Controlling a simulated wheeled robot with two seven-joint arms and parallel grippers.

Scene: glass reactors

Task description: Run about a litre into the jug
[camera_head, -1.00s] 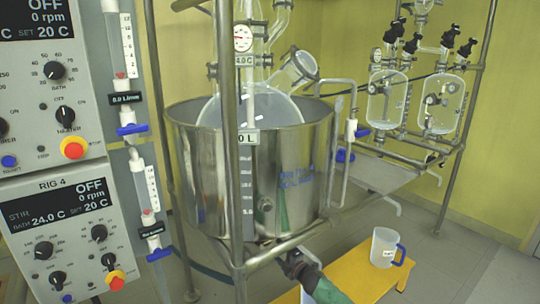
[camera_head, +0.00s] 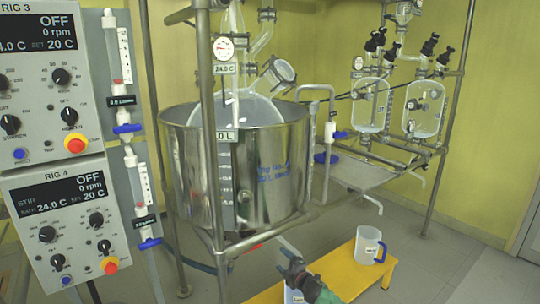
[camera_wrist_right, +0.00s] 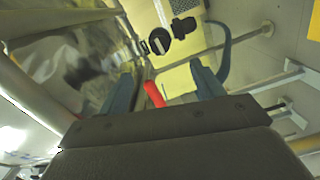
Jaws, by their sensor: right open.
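The jug (camera_head: 368,244), pale with a blue handle and a small label, stands upright on a yellow stool (camera_head: 345,272) at the lower right of the head view. My right gripper (camera_head: 284,246) is beside the lower front of the steel bath, left of the jug. In the right wrist view its fingers (camera_wrist_right: 163,88) are apart. A small red handle-like piece (camera_wrist_right: 154,94) shows between them; I cannot tell whether a finger touches it. A red piece also shows under the bath (camera_head: 254,248). My left gripper is out of view.
The steel bath (camera_head: 240,175) holds a round glass vessel (camera_head: 250,108) inside a pipe frame (camera_head: 209,130). Two control panels (camera_head: 65,225) stand at the left. Smaller glass vessels (camera_head: 423,110) hang at the right. A labelled white item (camera_head: 293,297) is partly hidden below my gripper.

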